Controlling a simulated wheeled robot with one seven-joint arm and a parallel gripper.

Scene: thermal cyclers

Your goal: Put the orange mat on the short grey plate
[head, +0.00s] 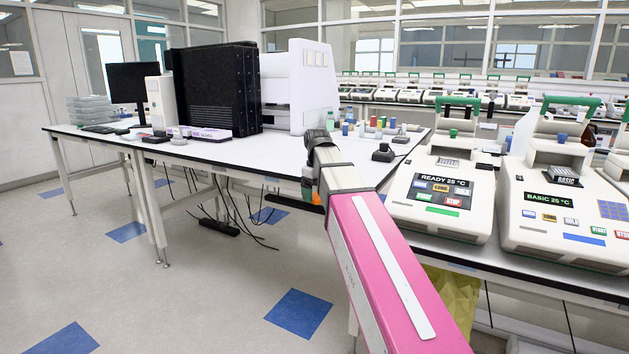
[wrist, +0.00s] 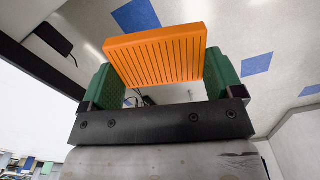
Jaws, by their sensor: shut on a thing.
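The orange mat (wrist: 155,57) is a flat ribbed block in the wrist view. It sits between the two green fingers of my gripper (wrist: 160,78), which is shut on it. In the head view a small piece of the orange mat (head: 317,198) shows beside my arm. It is in front of the white table's edge and below the tabletop, over the floor. My gripper (head: 307,188) is mostly hidden by my pink and grey arm there. I cannot pick out the short grey plate with certainty in either view.
A white table (head: 240,152) carries a black cabinet (head: 212,90) and a white machine (head: 300,88). Several small coloured caps (head: 378,122) stand near its right end. Thermal cyclers (head: 440,195) fill the bench at right. Cables (head: 235,205) hang under the table. The floor at left is open.

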